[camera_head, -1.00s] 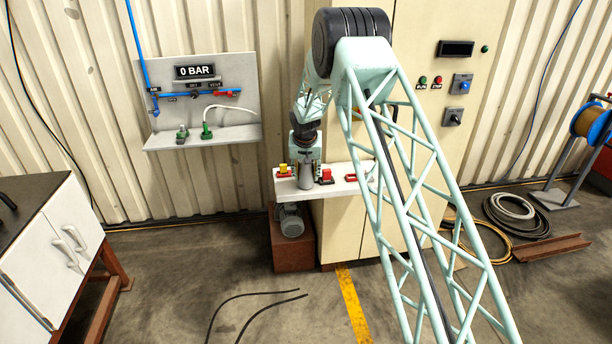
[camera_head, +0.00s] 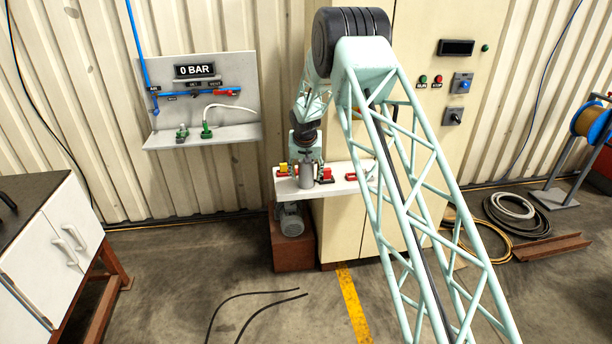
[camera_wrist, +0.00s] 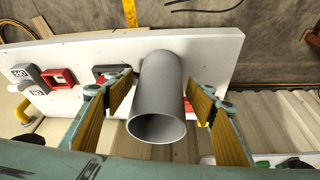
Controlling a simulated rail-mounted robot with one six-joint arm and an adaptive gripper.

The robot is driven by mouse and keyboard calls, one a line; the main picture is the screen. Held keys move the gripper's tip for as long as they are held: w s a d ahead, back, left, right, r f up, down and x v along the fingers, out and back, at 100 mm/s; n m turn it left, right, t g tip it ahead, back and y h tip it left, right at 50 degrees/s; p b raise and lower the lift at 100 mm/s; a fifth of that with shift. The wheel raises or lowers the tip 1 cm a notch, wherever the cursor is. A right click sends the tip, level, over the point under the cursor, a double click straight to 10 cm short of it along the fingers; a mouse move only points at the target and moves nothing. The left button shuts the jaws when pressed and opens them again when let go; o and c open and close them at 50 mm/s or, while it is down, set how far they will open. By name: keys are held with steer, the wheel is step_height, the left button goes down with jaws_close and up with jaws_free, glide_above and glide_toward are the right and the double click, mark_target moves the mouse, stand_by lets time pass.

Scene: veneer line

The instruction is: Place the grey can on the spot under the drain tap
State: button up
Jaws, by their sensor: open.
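The grey can (camera_head: 306,181) stands upright on the white shelf (camera_head: 288,188) at the front of the cream cabinet. In the wrist view the can (camera_wrist: 162,88) shows its open, empty mouth towards me, with its far end at the shelf. My gripper (camera_wrist: 160,92) is open, with one finger on each side of the can and a visible gap on both sides. In the head view my gripper (camera_head: 306,155) is at the can's upper part. I cannot make out the drain tap or the spot beneath it; the can may cover the spot.
Red and yellow fittings (camera_head: 283,169) sit left of the can, and a red one (camera_head: 325,175) sits close on its right. A motor on a brown block (camera_head: 291,222) is below the shelf. A wall panel (camera_head: 240,92) with blue pipe hangs to the left.

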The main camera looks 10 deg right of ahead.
steer(key=shift+r, duration=0.2)
steer(key=d+v, duration=0.1)
steer(key=v, duration=1)
steer(key=shift+a+r, duration=0.4)
steer(key=shift+a, duration=0.1)
steer(key=shift+s, duration=0.2)
stand_by(0.4)
